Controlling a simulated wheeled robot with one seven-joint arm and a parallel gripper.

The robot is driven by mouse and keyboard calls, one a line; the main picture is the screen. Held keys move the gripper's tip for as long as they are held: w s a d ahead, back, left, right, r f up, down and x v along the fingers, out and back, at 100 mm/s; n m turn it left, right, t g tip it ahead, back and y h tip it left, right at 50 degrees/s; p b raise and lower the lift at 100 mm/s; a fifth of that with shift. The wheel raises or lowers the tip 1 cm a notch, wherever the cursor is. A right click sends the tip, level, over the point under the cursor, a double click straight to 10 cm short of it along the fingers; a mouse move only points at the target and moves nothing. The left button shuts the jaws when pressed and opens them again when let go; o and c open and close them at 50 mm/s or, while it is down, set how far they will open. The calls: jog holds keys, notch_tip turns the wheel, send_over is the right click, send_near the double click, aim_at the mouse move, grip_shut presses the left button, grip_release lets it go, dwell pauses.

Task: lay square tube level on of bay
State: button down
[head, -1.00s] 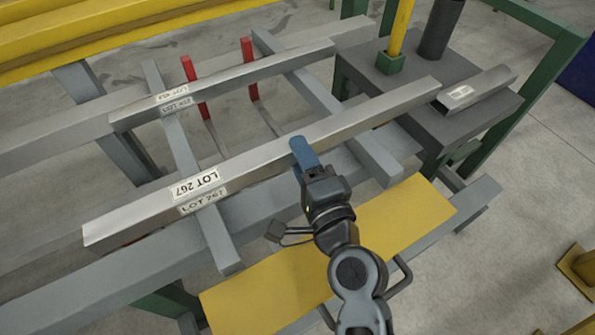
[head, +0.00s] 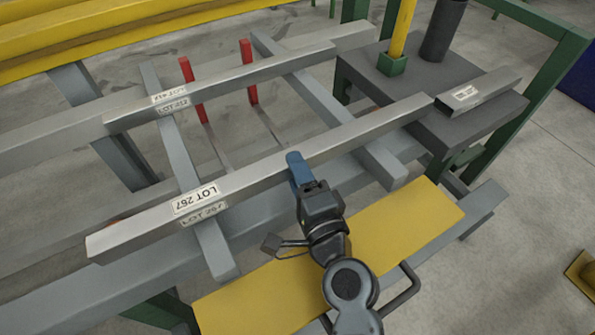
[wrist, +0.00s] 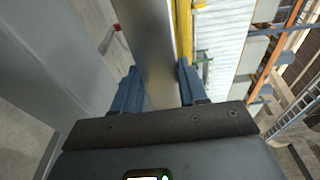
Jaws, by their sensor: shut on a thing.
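A long grey square tube (head: 250,174) with a LOT 267 label crosses the head view from lower left to upper right. My gripper (head: 296,168) is shut on it, right of its middle, with blue fingers. In the wrist view the tube (wrist: 150,40) runs between both fingers (wrist: 158,88). The tube lies across two grey crossbars (head: 212,245) of the bay in the picture; I cannot tell whether it touches them. Its right end is close to the dark grey stand. The side of the tube away from me is hidden.
A second labelled tube (head: 235,82) lies farther back across the crossbars, by two red posts (head: 249,72). A short tube piece (head: 480,90) lies on the dark grey stand (head: 400,85). A yellow panel (head: 420,215) is at the near side.

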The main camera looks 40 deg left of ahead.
jog(key=shift+f+b, duration=0.25)
jog(key=shift+b, duration=0.05)
jog(key=c, duration=0.6)
grip_release()
jog(key=shift+f, duration=0.1)
jog(key=shift+r+p, duration=0.65)
jog(key=v, duration=1.2)
jog(key=shift+f+b, duration=0.2)
jog(key=shift+b, duration=0.15)
